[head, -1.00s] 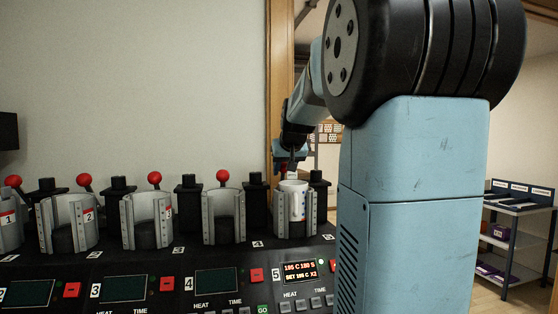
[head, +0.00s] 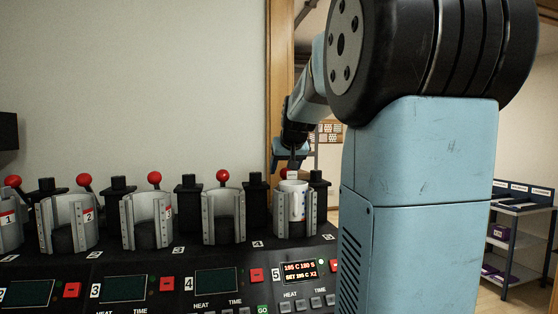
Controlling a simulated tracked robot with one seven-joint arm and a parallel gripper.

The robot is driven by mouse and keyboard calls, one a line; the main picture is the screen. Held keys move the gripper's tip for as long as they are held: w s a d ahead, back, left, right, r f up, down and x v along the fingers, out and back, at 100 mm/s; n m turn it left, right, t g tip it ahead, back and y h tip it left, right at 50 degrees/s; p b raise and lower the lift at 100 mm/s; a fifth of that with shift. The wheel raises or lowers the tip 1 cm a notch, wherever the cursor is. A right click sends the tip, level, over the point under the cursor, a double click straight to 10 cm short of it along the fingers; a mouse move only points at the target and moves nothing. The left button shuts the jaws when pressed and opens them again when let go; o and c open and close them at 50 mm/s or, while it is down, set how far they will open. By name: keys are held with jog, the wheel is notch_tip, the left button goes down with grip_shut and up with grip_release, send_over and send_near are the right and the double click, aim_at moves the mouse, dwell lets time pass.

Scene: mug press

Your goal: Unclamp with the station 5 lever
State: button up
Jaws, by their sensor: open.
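The station 5 lever has a red knob (head: 285,173), partly hidden behind the mug and just below my gripper. A white mug (head: 292,200) stands upright in the station 5 press (head: 309,224), between its grey clamp jaws. The station 5 display (head: 299,271) is lit with orange text. My gripper (head: 291,162) is open above and behind the mug, close to the red knob. I cannot tell whether its fingers touch the knob.
Presses 1 to 4 stand in a row to the left, with red lever knobs such as the station 4 knob (head: 223,175). Their clamps look empty where visible. A shelf rack (head: 518,235) stands at the far right. My arm hides the middle right.

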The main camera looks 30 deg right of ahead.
jog(key=shift+s+a+r, duration=0.1)
jog(key=shift+s+r, duration=0.1)
jog(key=shift+r, duration=0.75)
jog(key=shift+s+r, duration=0.2)
jog(key=shift+r, duration=0.8)
jog(key=shift+s+a+r, duration=0.1)
jog(key=shift+s+r, duration=0.1)
jog(key=shift+r, duration=0.75)
jog(key=v, duration=0.6)
jog(key=s+a+f+n+g+y, duration=0.1)
jog(key=s+a+f, duration=0.8)
jog(key=s+f, duration=0.3)
jog(key=s+a+f+n+g+y, duration=0.1)
jog(key=s+a+f+n+g, duration=0.1)
jog(key=s+a+f, duration=0.7)
jog(key=s+f, duration=0.3)
jog(key=f, duration=0.2)
jog(key=shift+f, duration=0.2)
jog(key=shift+a, duration=0.1)
jog(key=shift+c, duration=0.2)
